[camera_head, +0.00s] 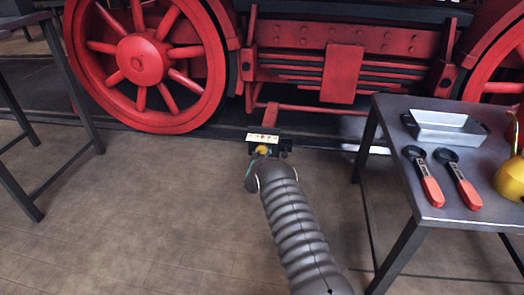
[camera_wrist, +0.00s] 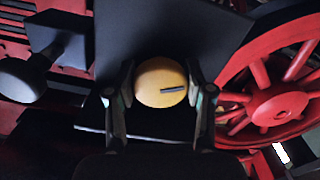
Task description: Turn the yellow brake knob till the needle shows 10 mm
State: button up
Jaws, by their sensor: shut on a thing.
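The yellow brake knob (camera_wrist: 158,84) sits in the middle of the wrist view, round, with a dark slanted mark on its face. My gripper (camera_wrist: 160,92) has one finger on each side of the knob and is shut on it. In the head view the knob (camera_head: 262,150) is a small yellow spot below a pale gauge strip (camera_head: 263,138) at the end of my arm. The needle and the scale figures are too small to read in the head view. The gauge does not show clearly in the wrist view.
A dark metal table (camera_head: 400,190) at the right carries a metal tray (camera_head: 442,128), two red-handled tools (camera_head: 430,190) and a yellow rounded thing (camera_head: 510,178). Red locomotive wheels (camera_head: 140,58) stand behind. Another table frame (camera_head: 70,85) is at the left. The floor between is clear.

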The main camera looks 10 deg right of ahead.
dwell(0.3)
jog(key=o, duration=1.2)
jog(key=shift+c, duration=0.2)
jog(key=v, duration=1.2)
